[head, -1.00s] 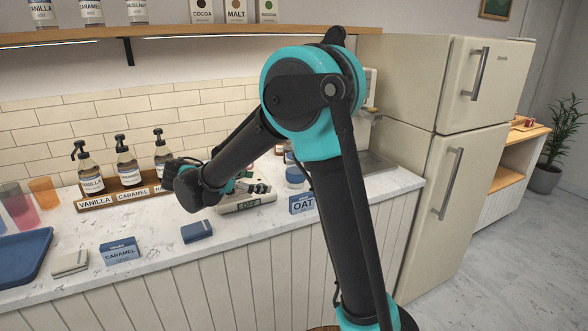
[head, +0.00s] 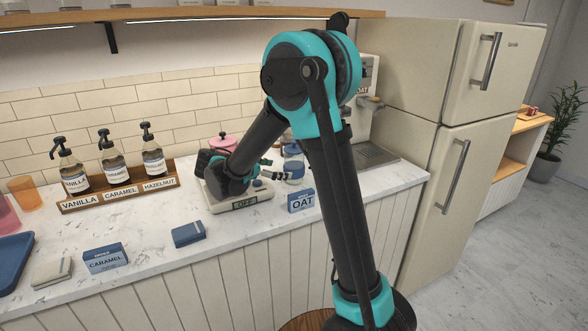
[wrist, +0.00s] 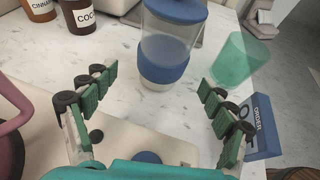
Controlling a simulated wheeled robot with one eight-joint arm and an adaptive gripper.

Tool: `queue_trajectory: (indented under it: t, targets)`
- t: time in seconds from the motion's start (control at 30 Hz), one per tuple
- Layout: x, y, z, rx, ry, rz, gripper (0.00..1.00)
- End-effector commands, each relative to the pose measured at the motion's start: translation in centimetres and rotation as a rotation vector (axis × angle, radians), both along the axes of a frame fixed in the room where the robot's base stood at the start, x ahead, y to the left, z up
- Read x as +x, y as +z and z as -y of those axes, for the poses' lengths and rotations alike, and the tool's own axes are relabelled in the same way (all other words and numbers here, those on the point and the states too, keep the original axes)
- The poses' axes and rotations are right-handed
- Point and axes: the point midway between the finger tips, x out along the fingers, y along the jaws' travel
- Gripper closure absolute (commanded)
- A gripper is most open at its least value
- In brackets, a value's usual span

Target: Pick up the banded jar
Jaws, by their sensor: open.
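The banded jar (wrist: 165,45) is clear, with a blue lid and a blue band low on its body. In the wrist view it stands upright on the marble counter, centred just beyond my open, empty gripper (wrist: 158,82), whose fingertips point toward it on either side. In the head view the jar (head: 293,160) stands behind the OAT box, partly hidden by my gripper (head: 276,170), whose fingers reach in from its left.
A green translucent cup (wrist: 241,60) stands close right of the jar. A scale (head: 238,204) lies under my gripper. Brown labelled jars (wrist: 76,15) and a pink pot (head: 222,142) are nearby. The OAT box (head: 301,201) stands in front.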

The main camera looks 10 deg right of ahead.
Motion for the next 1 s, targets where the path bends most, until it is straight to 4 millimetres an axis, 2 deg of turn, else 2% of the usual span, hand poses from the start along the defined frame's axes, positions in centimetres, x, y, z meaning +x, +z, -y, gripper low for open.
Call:
queue_trajectory:
  t: [0.1,0.37,0.7,0.93,1.0]
  targets:
    - [0.7,-0.5,1.1,0.000,-0.001,0.000,0.16]
    - [1.2,-0.8,2.3,0.000,-0.001,0.000,0.16]
    - [3.1,-1.7,6.0,0.000,-0.001,0.000,0.16]
    - [3.2,-1.8,6.2,0.000,0.000,0.000,0.16]
    - [3.2,-1.8,6.1,0.000,0.000,0.000,0.23]
